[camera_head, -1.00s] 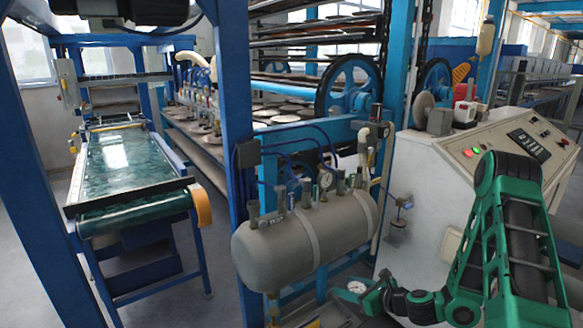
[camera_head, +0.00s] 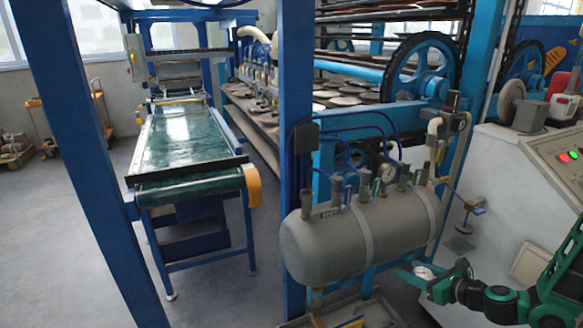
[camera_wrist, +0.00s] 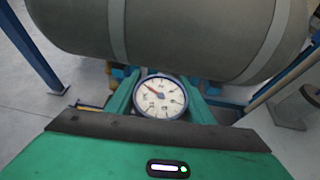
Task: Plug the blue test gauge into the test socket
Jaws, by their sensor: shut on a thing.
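My gripper (camera_head: 424,275) is shut on the blue test gauge, a round white dial with a blue rim. The gauge (camera_head: 424,271) shows at the lower right in the head view, right of and below the grey tank. In the wrist view the gauge (camera_wrist: 160,97) sits between the two green fingers of my gripper (camera_wrist: 160,95), its face towards the camera. The grey tank (camera_head: 350,245) has several fittings along its top, and another dial gauge (camera_head: 388,173) stands among them. I cannot tell which fitting is the test socket.
The tank (camera_wrist: 165,30) fills the upper part of the wrist view, close beyond the gauge. A control console (camera_head: 510,170) stands at the right. A blue post (camera_head: 295,80) rises behind the tank. A green belt conveyor (camera_head: 180,145) stands at the left, with open floor around it.

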